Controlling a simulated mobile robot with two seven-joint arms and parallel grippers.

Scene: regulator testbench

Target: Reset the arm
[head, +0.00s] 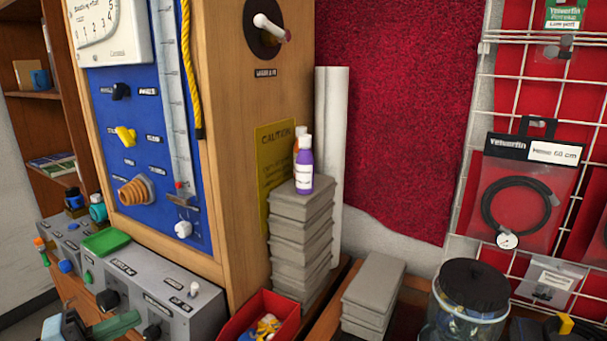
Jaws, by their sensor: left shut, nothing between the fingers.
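The regulator testbench (232,120) is a tall wooden cabinet with a blue front panel (135,85) on the left. A black round mount with a pale crank-like handle (270,28) sticks out of its right side, above a small label. The panel carries a black knob, a yellow knob (125,135), an orange-brown ribbed fitting (136,190) and a clear scale tube. My left gripper (68,325) seems to be the dark and green shape cut off at the bottom left edge. It is shut and empty, apart from the cabinet. My right gripper does not show.
Grey control boxes (165,298) stand below the panel. A red bin (262,312), a stack of grey blocks (300,235) with a purple bottle (304,168) on top, and a dark-lidded jar (468,298) crowd the bench. A wire rack hangs at right.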

